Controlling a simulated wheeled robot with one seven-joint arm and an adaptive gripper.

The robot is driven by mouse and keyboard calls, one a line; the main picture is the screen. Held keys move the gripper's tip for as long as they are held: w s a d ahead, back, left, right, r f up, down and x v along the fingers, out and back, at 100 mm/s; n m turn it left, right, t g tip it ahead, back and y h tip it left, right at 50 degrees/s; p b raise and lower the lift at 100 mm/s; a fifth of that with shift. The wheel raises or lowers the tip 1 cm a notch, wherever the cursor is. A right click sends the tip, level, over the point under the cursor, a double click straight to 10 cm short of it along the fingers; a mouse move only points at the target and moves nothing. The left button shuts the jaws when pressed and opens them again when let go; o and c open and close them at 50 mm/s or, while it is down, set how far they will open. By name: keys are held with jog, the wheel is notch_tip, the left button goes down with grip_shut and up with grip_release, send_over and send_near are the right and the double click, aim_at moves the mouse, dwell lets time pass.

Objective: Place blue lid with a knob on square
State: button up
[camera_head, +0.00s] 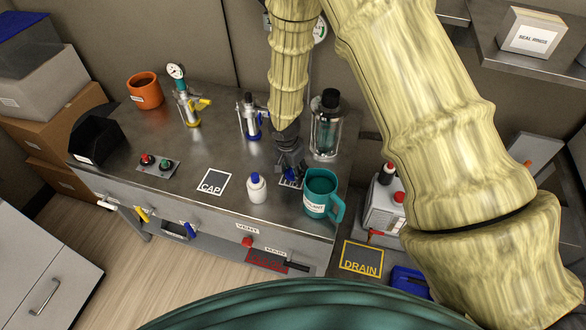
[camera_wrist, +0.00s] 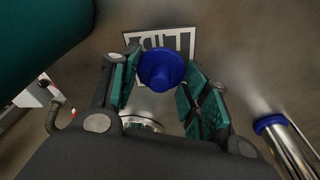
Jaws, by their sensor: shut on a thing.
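The blue lid (camera_wrist: 162,70) sits between the green-padded fingers of my gripper (camera_wrist: 165,88) in the wrist view, and my gripper is shut on it. Behind the lid is a white-framed square with dark lettering (camera_wrist: 186,40), partly hidden by the lid and a finger. In the head view my gripper (camera_head: 290,166) points down at this square (camera_head: 290,183) on the steel bench, and fingers cover much of it. A bit of blue shows at the fingertips. I cannot tell whether the lid touches the bench.
A teal pitcher (camera_head: 320,192) stands close to the right of the square, and a white bottle with a blue cap (camera_head: 257,190) to its left. A glass cylinder (camera_head: 326,128) and a blue-based fixture (camera_head: 250,120) stand behind. The CAP square (camera_head: 214,182) is bare.

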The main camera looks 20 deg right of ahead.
aim_at(289, 177)
jog(key=shift+f, duration=0.2)
jog(key=o, duration=0.8)
jog(key=shift+r, duration=0.1)
jog(key=shift+c, duration=0.2)
jog(key=shift+r, duration=0.1)
notch_tip(289, 177, up, 12)
jog(key=a+b, duration=0.1)
jog(key=b, duration=0.1)
jog(key=shift+s+a, duration=0.25)
jog(key=shift+s, duration=0.2)
